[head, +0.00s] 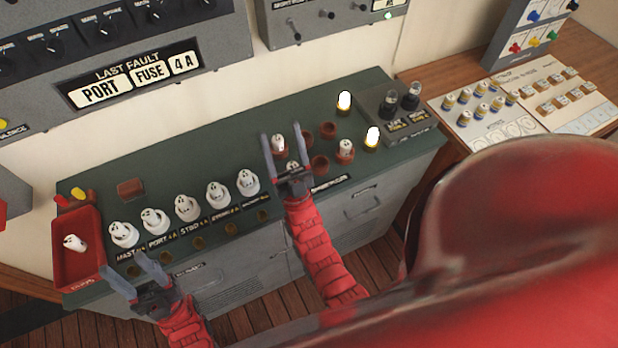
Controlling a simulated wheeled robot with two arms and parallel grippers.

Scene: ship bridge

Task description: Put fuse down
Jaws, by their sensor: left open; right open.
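A white fuse (278,143) stands upright in a red-brown socket on the green console top. My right gripper (285,133) is open, with its fingers on either side of this fuse; whether they touch it I cannot tell. Another white fuse (293,167) is partly hidden by the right gripper. A third white fuse (345,147) stands in a red socket further right. A white fuse (75,243) lies on its side in the red tray (90,272) at the left. My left gripper (122,263) is open and empty, near the console's front edge beside the tray.
Several white fuse holders (187,207) stand in a labelled row on the console (95,185). Empty red sockets (328,130) and two lit white lamps (372,137) are at the right. The panel above reads "LAST FAULT PORT FUSE 4 A" (135,80). A wooden desk with cards is far right.

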